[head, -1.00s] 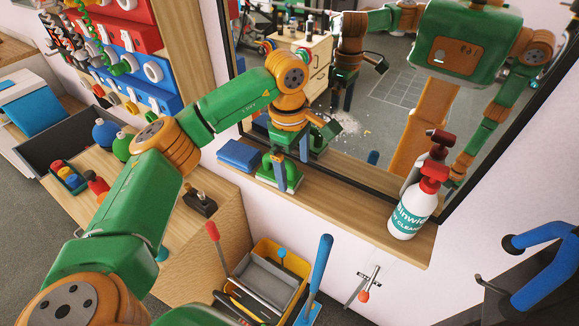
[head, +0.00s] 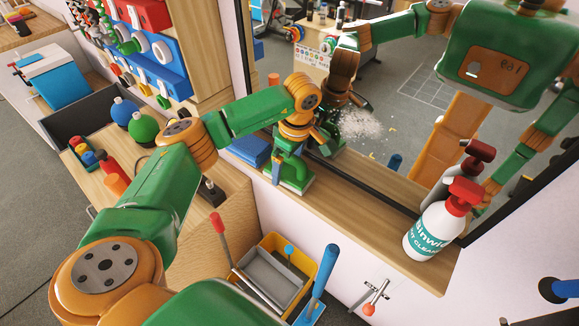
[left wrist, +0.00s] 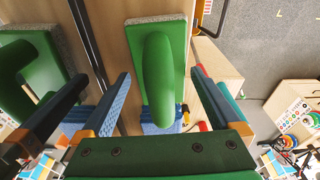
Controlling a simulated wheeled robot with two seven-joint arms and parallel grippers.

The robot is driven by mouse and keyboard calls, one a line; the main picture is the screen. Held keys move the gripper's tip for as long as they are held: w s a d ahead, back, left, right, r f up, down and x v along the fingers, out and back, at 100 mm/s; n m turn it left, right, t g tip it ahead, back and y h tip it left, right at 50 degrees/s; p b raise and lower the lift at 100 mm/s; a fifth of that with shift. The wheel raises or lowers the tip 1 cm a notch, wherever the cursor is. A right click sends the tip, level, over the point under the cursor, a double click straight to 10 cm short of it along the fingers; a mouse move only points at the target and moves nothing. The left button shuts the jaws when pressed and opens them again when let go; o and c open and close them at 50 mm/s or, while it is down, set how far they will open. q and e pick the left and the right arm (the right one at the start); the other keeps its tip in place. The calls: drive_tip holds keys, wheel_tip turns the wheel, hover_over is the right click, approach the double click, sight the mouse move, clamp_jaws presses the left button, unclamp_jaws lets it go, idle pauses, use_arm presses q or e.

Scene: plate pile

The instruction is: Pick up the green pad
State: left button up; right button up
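The green pad (head: 299,183), a flat block with an arched green handle, lies on the wooden ledge below the mirror. My left gripper (head: 284,163) is just over it in the head view, one blue-lined finger at the pad's left side. In the left wrist view the pad's handle (left wrist: 158,75) shows between the two spread fingers of my left gripper (left wrist: 160,88), with a gap on both sides. The gripper is open and holds nothing. The other finger is mostly hidden in the head view. My right gripper is not directly in view.
A blue block (head: 248,150) lies left of the pad. A spray bottle (head: 436,228) with a red top stands farther right on the ledge. The mirror (head: 400,130) rises behind the ledge. A yellow bin (head: 299,254) stands below. The ledge between pad and bottle is clear.

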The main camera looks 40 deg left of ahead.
use_arm(q)
drive_tip(key=shift+s+r, duration=0.1)
drive_tip(key=shift+s, duration=0.05)
drive_tip(key=c, duration=1.1)
drive_tip(key=shift+r+b, duration=0.2)
drive_tip(key=shift+b, duration=0.15)
drive_tip(key=r+b, duration=0.2)
drive_tip(key=r, duration=0.1)
drive_tip(key=shift+s+d, duration=0.15)
drive_tip(key=shift+s, duration=0.05)
drive_tip(key=s+d+r, duration=0.1)
drive_tip(key=s+r, duration=0.2)
drive_tip(key=s, duration=0.1)
drive_tip(key=s+d+r+p, duration=0.1)
drive_tip(key=s+d+r, duration=0.1)
drive_tip(key=s+r, duration=0.1)
drive_tip(key=s+d+r, duration=0.2)
drive_tip(key=s+r, duration=0.1)
drive_tip(key=s, duration=0.2)
drive_tip(key=shift+s+r+p, duration=0.25)
drive_tip(key=shift+p, duration=0.05)
